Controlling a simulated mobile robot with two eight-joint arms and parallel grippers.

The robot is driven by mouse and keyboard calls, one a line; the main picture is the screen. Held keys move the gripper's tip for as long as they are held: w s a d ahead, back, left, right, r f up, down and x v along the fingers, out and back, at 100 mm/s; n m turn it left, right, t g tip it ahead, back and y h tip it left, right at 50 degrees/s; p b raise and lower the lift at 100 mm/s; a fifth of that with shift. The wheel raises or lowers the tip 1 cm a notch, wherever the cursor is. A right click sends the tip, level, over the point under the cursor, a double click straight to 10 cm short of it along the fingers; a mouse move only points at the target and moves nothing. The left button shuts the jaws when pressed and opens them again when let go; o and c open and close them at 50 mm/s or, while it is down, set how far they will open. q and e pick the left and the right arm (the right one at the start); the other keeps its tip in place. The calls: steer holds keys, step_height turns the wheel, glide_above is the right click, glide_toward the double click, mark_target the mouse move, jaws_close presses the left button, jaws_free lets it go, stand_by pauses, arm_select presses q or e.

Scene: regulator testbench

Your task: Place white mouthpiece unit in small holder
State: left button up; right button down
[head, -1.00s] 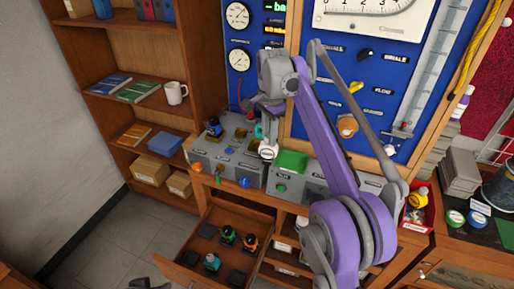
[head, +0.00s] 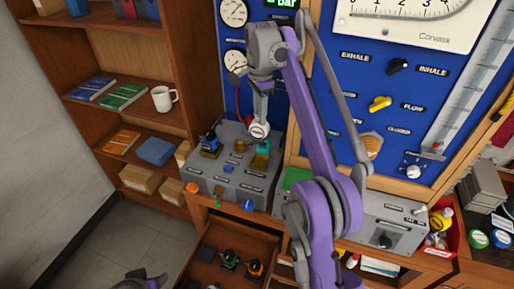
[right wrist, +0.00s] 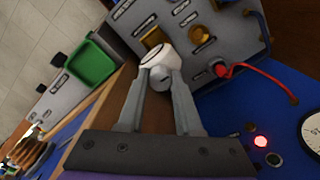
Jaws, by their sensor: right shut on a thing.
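The white mouthpiece unit (head: 259,130) is between the fingertips of my right gripper (head: 260,112), above the back right part of a grey box (head: 235,188). In the right wrist view, the white round unit (right wrist: 160,58) sits at the tips of my right gripper (right wrist: 160,82), its pale face turned away from the palm. Behind it are a square gold holder (right wrist: 152,38) and a round gold fitting (right wrist: 200,33) on the box. I cannot tell which is the small holder. My left gripper (head: 143,281) shows partly at the bottom edge; its jaws are unclear.
A teal piece (head: 261,152) and a blue piece (head: 209,139) stand on the grey box. A red cable (right wrist: 265,75) loops beside the fittings. A green tray (right wrist: 92,62) lies nearby. An open drawer (head: 208,252) holds several small units. The blue gauge panel (head: 345,75) rises behind.

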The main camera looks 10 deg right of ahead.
mark_target(260, 138)
steer(key=f, duration=0.2)
steer(key=s+f+b, duration=0.1)
steer(key=f+b, duration=0.1)
steer(key=f, duration=0.1)
steer(key=shift+s+f, duration=0.25)
steer(key=shift+f, duration=0.1)
steer(key=f, duration=0.2)
steer(key=f+b, duration=0.1)
steer(key=shift+w+f, duration=0.35)
steer(key=shift+f, duration=0.05)
steer(key=shift+s+r, duration=0.15)
steer(key=shift+r, duration=0.05)
arm_select(q)
steer(key=s+f, duration=0.2)
steer(key=f, duration=0.1)
steer(key=s+f, duration=0.1)
steer(key=f, duration=0.1)
arm_select(e)
steer(key=shift+f, duration=0.1)
steer(key=c, duration=1)
jaws_free()
steer(key=shift+w+f, duration=0.15)
steer(key=shift+w, duration=0.05)
steer(key=shift+c, duration=0.2)
steer(key=o, duration=0.5)
steer(key=shift+c, duration=0.2)
arm_select(q)
steer(key=shift+g, duration=0.3)
arm_select(e)
steer(key=shift+s, duration=0.1)
